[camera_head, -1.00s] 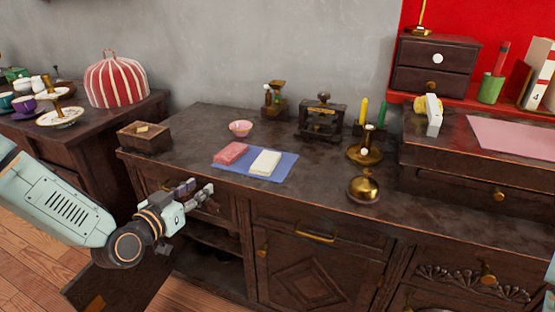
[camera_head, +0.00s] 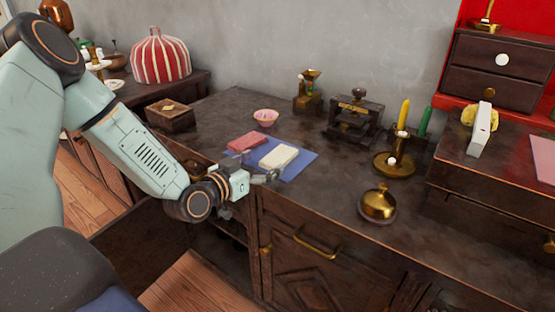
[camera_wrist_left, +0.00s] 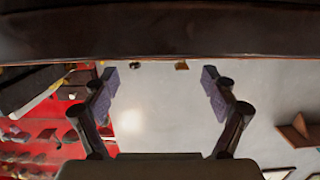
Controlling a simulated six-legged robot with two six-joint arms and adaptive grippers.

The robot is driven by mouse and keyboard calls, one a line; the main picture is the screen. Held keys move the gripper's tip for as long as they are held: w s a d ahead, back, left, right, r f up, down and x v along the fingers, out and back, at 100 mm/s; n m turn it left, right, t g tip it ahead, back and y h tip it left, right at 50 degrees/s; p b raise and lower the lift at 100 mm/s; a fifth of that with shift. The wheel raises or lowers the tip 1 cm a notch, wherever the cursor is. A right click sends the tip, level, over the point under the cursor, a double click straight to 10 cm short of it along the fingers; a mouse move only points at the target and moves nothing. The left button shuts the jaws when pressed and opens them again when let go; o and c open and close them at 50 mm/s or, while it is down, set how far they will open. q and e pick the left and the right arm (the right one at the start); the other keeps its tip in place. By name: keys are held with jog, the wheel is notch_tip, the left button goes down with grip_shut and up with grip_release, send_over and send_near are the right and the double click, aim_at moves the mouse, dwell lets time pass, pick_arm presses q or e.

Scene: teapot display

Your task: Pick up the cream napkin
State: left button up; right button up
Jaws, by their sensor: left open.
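The cream napkin (camera_head: 279,157) lies folded on a blue mat (camera_head: 300,165) near the front edge of the dark counter. A folded red napkin (camera_head: 247,141) lies beside it on the left. My left gripper (camera_head: 262,172) is just in front of the counter edge, close to the cream napkin and apart from it. In the left wrist view the left gripper (camera_wrist_left: 160,80) is open, with nothing between its fingers. The napkins do not show in that view. My right gripper is not in view.
A pink bowl (camera_head: 265,117) and a wooden box (camera_head: 170,114) stand behind and left. A brass bell (camera_head: 378,204) and a candle holder (camera_head: 394,165) stand to the right. An open cabinet door (camera_head: 140,240) is below my left arm.

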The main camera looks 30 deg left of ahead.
aim_at(273, 160)
pick_arm(q)
jog(key=shift+w+d+f+b, duration=0.2)
jog(key=shift+w+f+b, duration=0.05)
jog(key=shift+w+b, duration=0.4)
jog(key=shift+w+d+f+b, duration=0.2)
jog(key=shift+w+f+b, duration=0.05)
jog(key=shift+w+b, duration=0.35)
jog(key=shift+w+a+f+b, duration=0.1)
jog(key=shift+w+b, duration=0.2)
jog(key=shift+w, duration=0.1)
jog(key=shift+w+a+f+b, duration=0.1)
jog(key=shift+w+b, duration=0.15)
jog(key=shift+w, duration=0.1)
jog(key=shift+w+d, duration=0.15)
jog(key=shift+w, duration=0.25)
jog(key=shift+r, duration=0.1)
jog(key=c, duration=1.3)
notch_tip(273, 160, up, 10)
jog(key=p, duration=0.5)
jog(key=shift+p, duration=0.35)
